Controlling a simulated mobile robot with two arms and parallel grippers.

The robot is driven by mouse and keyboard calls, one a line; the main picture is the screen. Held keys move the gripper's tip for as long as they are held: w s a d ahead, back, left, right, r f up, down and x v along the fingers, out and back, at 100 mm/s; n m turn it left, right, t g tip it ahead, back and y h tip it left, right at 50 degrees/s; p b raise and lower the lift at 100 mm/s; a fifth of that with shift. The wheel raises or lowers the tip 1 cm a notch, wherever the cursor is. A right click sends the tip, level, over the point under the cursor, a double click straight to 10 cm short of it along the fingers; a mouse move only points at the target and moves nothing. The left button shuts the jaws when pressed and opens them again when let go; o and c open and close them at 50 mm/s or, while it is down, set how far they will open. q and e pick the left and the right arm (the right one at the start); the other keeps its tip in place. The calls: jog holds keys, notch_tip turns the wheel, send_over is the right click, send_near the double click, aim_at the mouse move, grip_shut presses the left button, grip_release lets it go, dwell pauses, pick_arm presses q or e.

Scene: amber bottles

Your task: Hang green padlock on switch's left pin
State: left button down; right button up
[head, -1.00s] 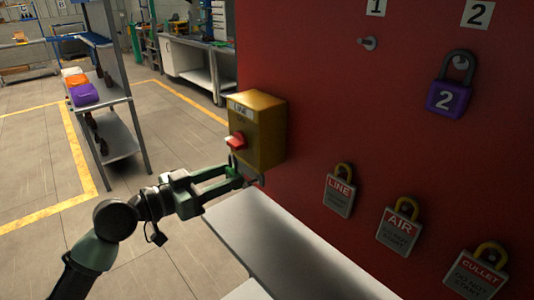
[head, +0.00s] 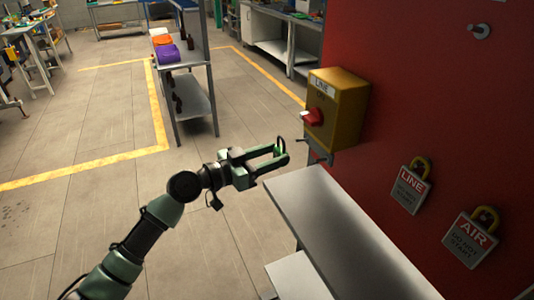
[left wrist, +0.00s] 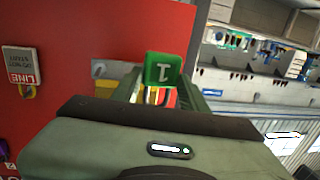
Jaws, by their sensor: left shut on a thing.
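The yellow switch box (head: 345,112), labelled LINE, is fixed to the red wall panel and has a red knob (head: 312,116). A small grey bracket with pins (head: 318,158) sticks out below it; which pin is which is too small to tell. My left gripper (head: 282,154) is shut on the green padlock (head: 281,146), left of the bracket and apart from it. In the left wrist view the padlock (left wrist: 164,69) shows its face with an upside-down 1 between the fingers. My right gripper is out of view.
A grey ledge (head: 330,225) runs below the switch along the red panel (head: 440,100). An empty peg (head: 480,31) is above. A shelf (head: 190,88) stands behind; open floor lies left.

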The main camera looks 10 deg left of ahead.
pick_arm(q)
jog(key=f+x, duration=0.1)
jog(key=x, duration=0.5)
jog(key=shift+s+d, duration=0.25)
jog(key=shift+d, duration=0.25)
dwell(0.3)
dwell(0.6)
jog(key=c, duration=0.7)
grip_release()
